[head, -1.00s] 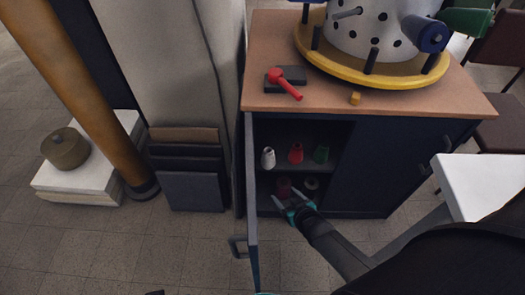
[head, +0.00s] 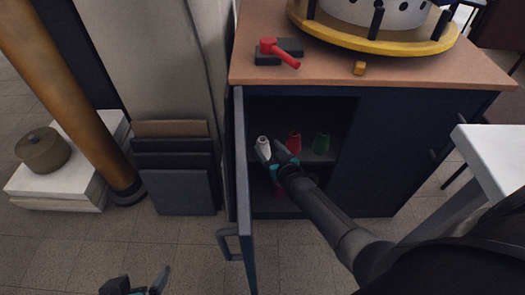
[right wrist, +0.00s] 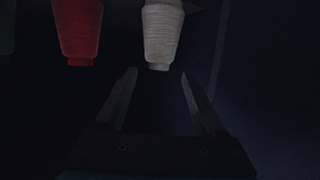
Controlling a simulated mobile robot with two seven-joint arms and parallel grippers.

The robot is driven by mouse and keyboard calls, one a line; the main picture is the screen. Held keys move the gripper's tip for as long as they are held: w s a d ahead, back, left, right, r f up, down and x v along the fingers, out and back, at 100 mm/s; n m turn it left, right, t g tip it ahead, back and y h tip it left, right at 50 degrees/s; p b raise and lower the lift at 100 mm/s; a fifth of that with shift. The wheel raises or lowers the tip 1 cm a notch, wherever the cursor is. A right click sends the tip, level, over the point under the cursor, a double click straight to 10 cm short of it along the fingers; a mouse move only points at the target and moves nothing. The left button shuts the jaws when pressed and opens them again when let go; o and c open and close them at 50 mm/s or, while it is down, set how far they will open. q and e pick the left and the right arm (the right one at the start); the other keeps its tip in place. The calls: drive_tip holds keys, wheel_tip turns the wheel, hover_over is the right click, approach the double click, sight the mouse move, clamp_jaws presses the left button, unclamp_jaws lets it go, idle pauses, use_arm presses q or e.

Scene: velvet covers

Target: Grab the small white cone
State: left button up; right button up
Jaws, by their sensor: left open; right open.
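The small white cone (head: 264,145) stands on the upper shelf inside the open cabinet, at the left of a row. It also shows at the top of the right wrist view (right wrist: 162,30), upside down there. My right gripper (head: 273,154) reaches into the cabinet at that cone, open. In the right wrist view its spread fingers (right wrist: 159,76) point at the cone's narrow end, with nothing seen between them. The arm hides part of the shelf. My left gripper (head: 140,282) is open and empty at the bottom edge of the head view.
A red cone (head: 295,142) and a green cone (head: 321,143) stand right of the white one. A reddish cone (head: 279,189) is partly hidden on the lower level. The open door (head: 245,175) borders the left side. A white table (head: 493,150) stands at right.

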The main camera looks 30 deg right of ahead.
sight(265, 145)
use_arm(q)
drive_tip(key=shift+w+d+f+t+h, duration=0.1)
drive_tip(key=shift+w+d+t+h, duration=0.2)
drive_tip(key=shift+w+d+t, duration=0.2)
use_arm(e)
drive_tip(key=shift+w+f, duration=0.1)
drive_tip(key=shift+w, duration=0.25)
drive_tip(key=shift+w+d+f+b, duration=0.1)
drive_tip(key=shift+w+f+b, duration=0.3)
drive_tip(key=shift+b, duration=0.3)
drive_tip(key=shift+w+f+b, duration=0.2)
drive_tip(key=shift+w+b, duration=0.35)
drive_tip(key=shift+w, duration=0.05)
drive_tip(key=shift+b+x, duration=0.7)
drive_tip(key=shift+x, duration=0.1)
drive_tip(key=shift+w+d+f+b, duration=0.1)
drive_tip(key=shift+w+f+b, duration=0.05)
drive_tip(key=shift+w+b, duration=0.3)
use_arm(q)
drive_tip(key=w+d+r+t+h, duration=0.1)
drive_tip(key=d+r+t+h, duration=0.2)
drive_tip(key=d+t, duration=0.4)
drive_tip(key=shift+r+n+t+h, duration=0.2)
drive_tip(key=shift+n+t+h, duration=0.1)
drive_tip(key=shift+t+h, duration=0.15)
use_arm(e)
drive_tip(key=shift+w, duration=0.15)
